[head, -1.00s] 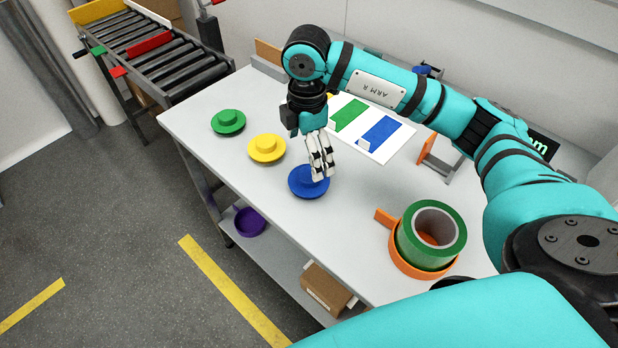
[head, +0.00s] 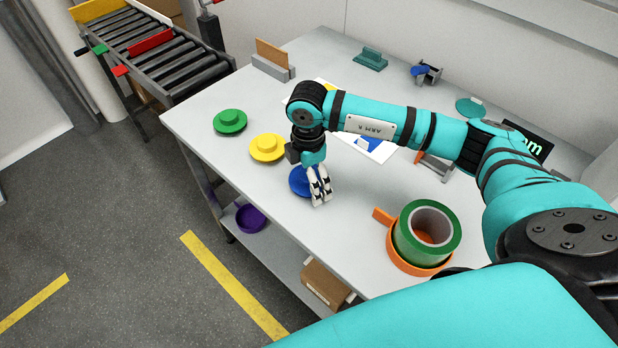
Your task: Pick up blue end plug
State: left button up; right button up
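The blue end plug (head: 299,182) lies on the white table, a round flanged disc partly hidden behind my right gripper. My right gripper (head: 321,203) comes down at the plug's near right edge, its pale fingertips low by the table. The fingers are close together, and I cannot tell whether they are parted or touching the plug. A yellow plug (head: 267,149) and a green plug (head: 230,122) of similar shape lie to the left and farther back. My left gripper is not in view.
A green tape roll (head: 402,238) sits in an orange holder (head: 412,268) at the right front. My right arm partly covers a sheet with colored patches (head: 378,152). A purple dish (head: 250,218) and a cardboard box (head: 325,285) are on the lower shelf.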

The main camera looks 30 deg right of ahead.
jog(key=c, duration=0.8)
jog(key=shift+o, duration=0.2)
jog(key=shift+r, duration=0.1)
